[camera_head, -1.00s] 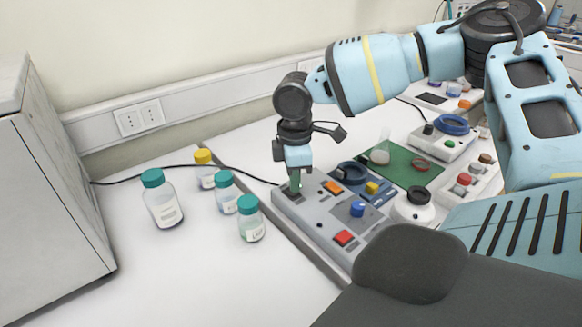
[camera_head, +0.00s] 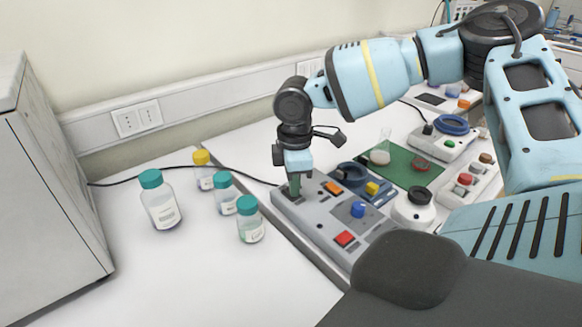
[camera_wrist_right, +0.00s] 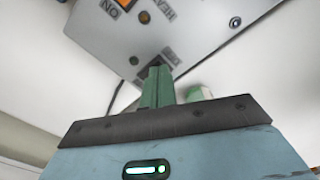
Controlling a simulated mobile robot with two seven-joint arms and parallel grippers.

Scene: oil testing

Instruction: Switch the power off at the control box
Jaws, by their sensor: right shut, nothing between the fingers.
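The control box (camera_head: 318,222) is a grey panel on the bench, with an orange switch (camera_head: 333,187), a red button (camera_head: 344,238), a blue knob (camera_head: 358,209) and a yellow part (camera_head: 373,188). My right gripper (camera_head: 294,190) points down at the box's far left corner, its green fingers together and empty. In the right wrist view the fingertips (camera_wrist_right: 159,72) lie over a dark socket or switch area on the panel; whether they touch it I cannot tell. The orange switch (camera_wrist_right: 125,4) shows there near an "ON" label. My left gripper is not in view.
Several capped bottles (camera_head: 160,200) stand left of the box. A green mat (camera_head: 400,165) with a flask (camera_head: 381,150) lies behind it to the right. A black cable (camera_head: 240,174) runs to the box. A large grey cabinet (camera_head: 60,200) stands at left.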

